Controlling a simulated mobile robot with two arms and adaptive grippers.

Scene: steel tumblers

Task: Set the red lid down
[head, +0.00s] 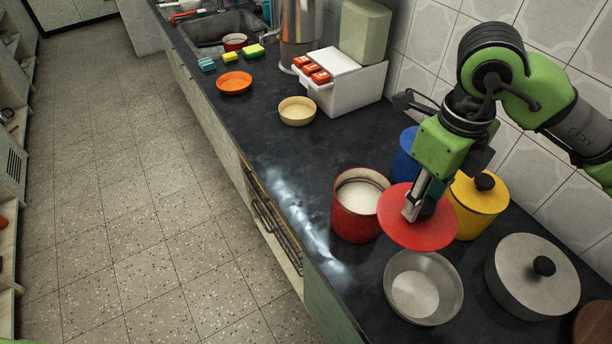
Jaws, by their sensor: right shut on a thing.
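The red lid (389,218) is a round flat disc, held tilted in the air above the dark counter. My right gripper (411,211) is shut on it near its middle; the fingers hide the part they grip. The red canister (352,226) stands open just left of the lid, with white contents (359,196) inside. In the picture the lid overlaps the canister's right side; I cannot tell whether they touch. My left gripper is not in view.
A yellow canister (476,213), a blue canister (404,165) and a lidded pot (515,287) stand close by. Counter before the cream bowl (297,118) is clear.

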